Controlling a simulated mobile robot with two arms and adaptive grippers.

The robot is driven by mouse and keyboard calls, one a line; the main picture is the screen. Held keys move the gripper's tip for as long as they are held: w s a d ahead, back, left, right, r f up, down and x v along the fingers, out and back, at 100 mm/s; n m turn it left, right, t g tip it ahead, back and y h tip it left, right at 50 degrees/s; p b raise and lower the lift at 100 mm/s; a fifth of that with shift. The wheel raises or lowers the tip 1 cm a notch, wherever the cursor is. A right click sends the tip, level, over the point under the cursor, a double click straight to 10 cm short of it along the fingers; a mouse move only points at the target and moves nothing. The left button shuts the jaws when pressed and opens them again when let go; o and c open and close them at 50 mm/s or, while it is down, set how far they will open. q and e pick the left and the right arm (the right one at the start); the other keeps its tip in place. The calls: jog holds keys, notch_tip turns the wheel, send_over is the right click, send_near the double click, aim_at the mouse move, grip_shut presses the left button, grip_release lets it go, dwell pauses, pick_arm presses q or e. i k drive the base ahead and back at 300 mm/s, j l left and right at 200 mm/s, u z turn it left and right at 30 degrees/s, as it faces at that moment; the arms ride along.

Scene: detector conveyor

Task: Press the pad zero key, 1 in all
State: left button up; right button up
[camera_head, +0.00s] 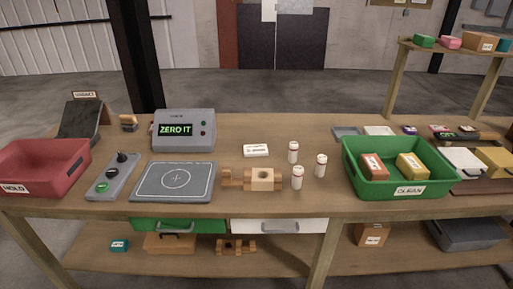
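A grey display box (170,146) stands at the back of the bench and reads "ZERO IT" in green letters. A slim grey key strip (118,174) lies left of the pad. It carries a green-ringed key (102,187), a dark key (112,173) and a black knob (122,157). I cannot read which key is zero. Neither gripper is in view.
A red HOLD bin (40,168) stands left of the key strip. A green CLEAN bin (370,182) holds two boxes.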

aim_at(113, 172)
jog(key=i+l, duration=0.8)
jog(key=l, duration=0.1)
